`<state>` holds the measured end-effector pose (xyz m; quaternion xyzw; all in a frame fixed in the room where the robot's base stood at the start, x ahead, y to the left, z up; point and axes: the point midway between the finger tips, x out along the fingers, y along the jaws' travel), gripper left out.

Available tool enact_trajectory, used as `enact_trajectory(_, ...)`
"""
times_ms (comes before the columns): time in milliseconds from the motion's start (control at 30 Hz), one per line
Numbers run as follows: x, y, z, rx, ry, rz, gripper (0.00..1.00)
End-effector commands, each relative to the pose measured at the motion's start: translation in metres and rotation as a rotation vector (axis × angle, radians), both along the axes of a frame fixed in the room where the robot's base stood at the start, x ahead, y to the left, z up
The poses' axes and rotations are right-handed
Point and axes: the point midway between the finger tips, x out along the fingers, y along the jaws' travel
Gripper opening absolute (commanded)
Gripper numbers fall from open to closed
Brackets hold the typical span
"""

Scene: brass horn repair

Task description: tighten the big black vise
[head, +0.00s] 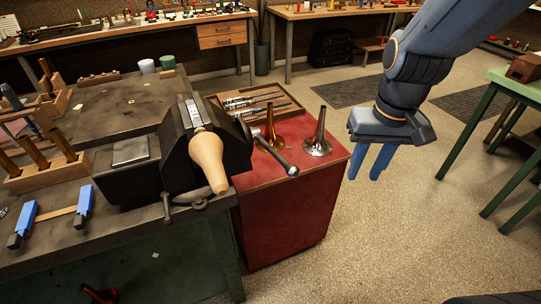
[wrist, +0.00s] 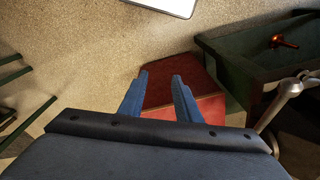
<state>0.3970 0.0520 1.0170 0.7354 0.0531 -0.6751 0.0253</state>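The big black vise (head: 165,160) is mounted at the front right of the dark workbench. A tan, tapered piece (head: 207,158) sits at its jaws and points down toward the front. The vise's grey handle bar (head: 275,157) slants down to the right over the red cabinet, ending in a rounded knob. In the wrist view, a grey metal bar at the right edge (wrist: 282,97) looks like this handle. My gripper (head: 365,178) hangs in the air right of the vise and handle, touching neither. Its blue fingers (wrist: 160,76) are apart with nothing between them.
A red cabinet (head: 285,215) stands right of the bench, carrying a tool tray (head: 262,101) and two horn-shaped pieces, one brass (head: 270,130), one silvery (head: 318,143). A green table (head: 510,82) is at the right. Open floor (head: 400,225) lies between.

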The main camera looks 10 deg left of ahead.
Motion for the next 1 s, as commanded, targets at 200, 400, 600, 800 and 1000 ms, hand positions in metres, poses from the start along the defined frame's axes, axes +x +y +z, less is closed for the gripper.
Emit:
enact_trajectory(200,0.018,0.107,0.049,0.070,0.068,0.231,0.30)
enact_trajectory(400,0.006,0.166,0.083,0.115,0.119,0.368,0.30)
enact_trajectory(600,0.000,0.179,0.077,0.123,0.135,0.397,0.30)
enact_trajectory(800,-0.003,0.183,0.047,0.122,0.136,0.394,0.30)
enact_trajectory(1000,-0.005,0.187,0.022,0.122,0.133,0.394,0.30)
